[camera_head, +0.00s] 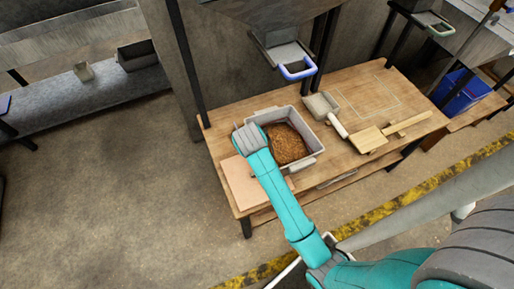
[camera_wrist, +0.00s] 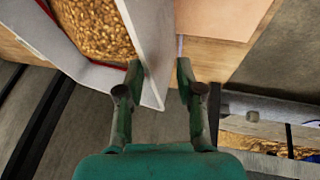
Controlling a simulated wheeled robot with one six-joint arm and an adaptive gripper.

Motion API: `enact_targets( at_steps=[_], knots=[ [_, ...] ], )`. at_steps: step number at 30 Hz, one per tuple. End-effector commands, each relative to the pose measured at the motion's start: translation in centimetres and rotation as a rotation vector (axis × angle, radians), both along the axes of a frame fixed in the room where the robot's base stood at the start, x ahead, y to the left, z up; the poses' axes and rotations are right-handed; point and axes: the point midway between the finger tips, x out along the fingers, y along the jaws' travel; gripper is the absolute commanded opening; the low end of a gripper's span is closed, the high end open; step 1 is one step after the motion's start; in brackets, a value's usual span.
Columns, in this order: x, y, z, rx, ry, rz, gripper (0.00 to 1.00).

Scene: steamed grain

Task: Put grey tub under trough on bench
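The grey tub (camera_head: 309,134), filled with golden-brown grain (camera_head: 289,148), sits on the wooden bench (camera_head: 222,136). My gripper is at the tub's left side in the head view, its fingers hidden there behind my wrist. In the wrist view my gripper (camera_wrist: 160,72) has its fingers apart on either side of the tub's pale wall (camera_wrist: 152,42). The left finger is on the grain side and the right finger outside, with a visible gap.
A flat tan board (camera_head: 239,184) lies left of the tub. A grey scoop (camera_head: 322,104), a wooden paddle (camera_head: 370,139) and a marked rectangle (camera_head: 368,96) are to the right. Dark posts rise behind the bench. A blue crate (camera_head: 460,92) stands farther right.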

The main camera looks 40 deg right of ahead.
Motion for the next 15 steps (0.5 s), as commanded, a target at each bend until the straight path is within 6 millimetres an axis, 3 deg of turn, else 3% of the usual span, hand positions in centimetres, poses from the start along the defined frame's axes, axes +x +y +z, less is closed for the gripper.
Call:
enact_targets(
  at_steps=[6,15],
  knots=[
    [-1.0,1.2,3.3,-0.001,-0.003,0.001,0.34],
    [-1.6,1.8,4.7,0.0,0.001,0.0,0.34]
  ],
)
